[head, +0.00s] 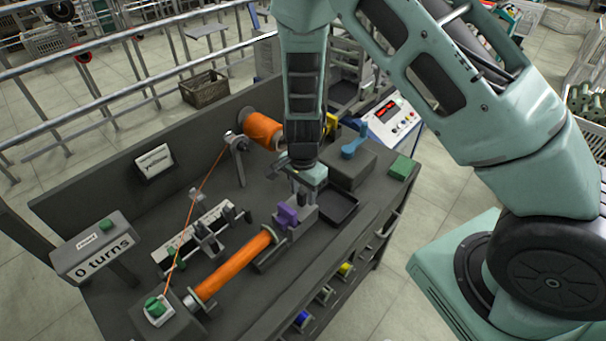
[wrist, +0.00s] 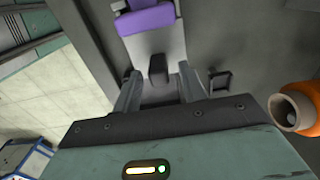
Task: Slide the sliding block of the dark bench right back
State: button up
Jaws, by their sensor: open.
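The sliding block (head: 305,212) is a grey block with a purple piece (head: 287,216) on its left side, at the right end of the orange roll on the dark bench (head: 240,190). In the wrist view the grey block (wrist: 152,48) carries a short dark knob (wrist: 157,68), with the purple piece (wrist: 146,20) beyond it. My gripper (head: 301,190) is over the block, pointing down. In the wrist view its two fingers (wrist: 160,88) are apart, one on each side of the knob. Whether either finger touches it I cannot tell.
The orange roll (head: 235,266) lies left of the block. A black tray (head: 338,208) is close on its right, with a grey box bearing a blue lever (head: 355,145) behind. An orange spool (head: 262,130) stands behind, its thread running to the front left. A counter reads "0 turns" (head: 104,257).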

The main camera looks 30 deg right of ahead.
notch_tip(320, 180, up, 17)
dwell(0.4)
dwell(0.4)
